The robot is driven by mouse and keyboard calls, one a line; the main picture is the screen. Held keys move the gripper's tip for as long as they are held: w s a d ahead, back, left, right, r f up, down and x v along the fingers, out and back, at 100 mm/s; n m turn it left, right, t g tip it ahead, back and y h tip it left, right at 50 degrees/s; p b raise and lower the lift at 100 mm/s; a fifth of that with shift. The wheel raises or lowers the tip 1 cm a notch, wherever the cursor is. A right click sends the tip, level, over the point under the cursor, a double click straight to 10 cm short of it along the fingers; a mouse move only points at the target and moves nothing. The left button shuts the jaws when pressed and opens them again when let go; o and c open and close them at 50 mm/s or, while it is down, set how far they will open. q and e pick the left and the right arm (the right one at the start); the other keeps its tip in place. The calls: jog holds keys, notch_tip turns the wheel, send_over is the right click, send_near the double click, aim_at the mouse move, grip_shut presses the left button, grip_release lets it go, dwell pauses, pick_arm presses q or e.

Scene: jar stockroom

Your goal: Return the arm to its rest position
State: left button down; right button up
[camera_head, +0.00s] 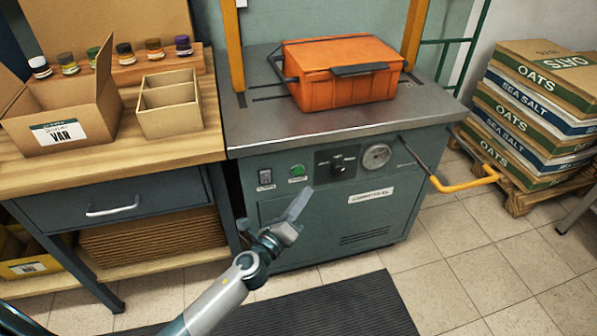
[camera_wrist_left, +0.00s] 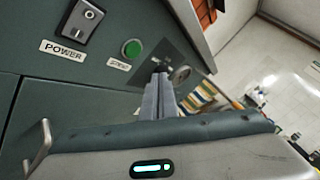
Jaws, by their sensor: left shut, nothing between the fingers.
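My left gripper (camera_head: 299,203) is shut and empty. In the head view it is in front of the grey-green machine (camera_head: 395,212), below the green button (camera_head: 298,171), with its fingers pointing up. In the left wrist view the closed fingers (camera_wrist_left: 158,97) point toward the machine's front panel. The green button (camera_wrist_left: 132,48) and the POWER switch (camera_wrist_left: 82,20) show to the left of the fingers there. I cannot tell whether the fingertips touch the panel. My right gripper is in neither view.
An orange case (camera_head: 340,88) sits on the machine top. A yellow-handled lever (camera_head: 465,184) sticks out at its right. A wooden bench (camera_head: 120,160) with an open carton (camera_head: 65,118) and a divided box (camera_head: 168,104) stands left. Stacked sacks (camera_head: 530,110) stand right. A dark mat (camera_head: 320,312) covers floor.

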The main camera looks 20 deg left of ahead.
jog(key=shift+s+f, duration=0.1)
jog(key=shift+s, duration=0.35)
